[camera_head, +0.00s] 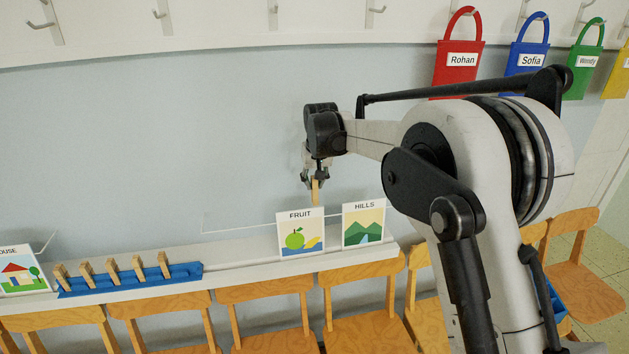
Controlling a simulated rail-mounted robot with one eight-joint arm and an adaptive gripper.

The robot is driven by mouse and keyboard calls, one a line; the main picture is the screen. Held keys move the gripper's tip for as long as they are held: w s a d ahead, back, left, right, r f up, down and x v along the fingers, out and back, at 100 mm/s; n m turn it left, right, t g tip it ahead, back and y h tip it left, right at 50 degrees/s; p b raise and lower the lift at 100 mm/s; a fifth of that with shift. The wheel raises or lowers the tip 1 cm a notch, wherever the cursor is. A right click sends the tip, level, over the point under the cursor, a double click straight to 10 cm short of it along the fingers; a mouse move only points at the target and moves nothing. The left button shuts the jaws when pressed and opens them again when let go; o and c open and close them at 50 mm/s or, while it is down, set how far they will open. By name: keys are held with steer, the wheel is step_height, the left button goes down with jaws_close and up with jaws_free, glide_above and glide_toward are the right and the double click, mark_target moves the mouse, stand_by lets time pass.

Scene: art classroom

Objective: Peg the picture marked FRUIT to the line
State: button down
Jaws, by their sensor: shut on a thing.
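The FRUIT picture (301,243), a white card with a green apple, stands on the white ledge just left of the HILLS picture (363,229). My gripper (314,181) is above the FRUIT card's top right part, shut on a wooden peg (316,194) that points down.
A blue rack (130,282) with several wooden pegs lies on the ledge (240,253) at left, beside a HOUSE picture (22,275). Wooden chairs (265,314) line the front. Coloured name bags (459,68) hang at upper right. Ledge between rack and FRUIT is clear.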

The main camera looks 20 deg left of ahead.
mark_target(315, 196)
steer(key=shift+s+d+f+b, duration=0.1)
steer(key=shift+s+f+b, duration=0.1)
steer(key=shift+f+b, duration=1)
steer(key=shift+s+d+f+b, duration=0.15)
steer(key=shift+f+b, duration=0.4)
steer(key=shift+f, duration=1.15)
steer(key=c, duration=1.6)
jaws_free()
steer(key=shift+o, duration=0.3)
steer(key=shift+o, duration=0.9)
steer(key=shift+r, duration=0.15)
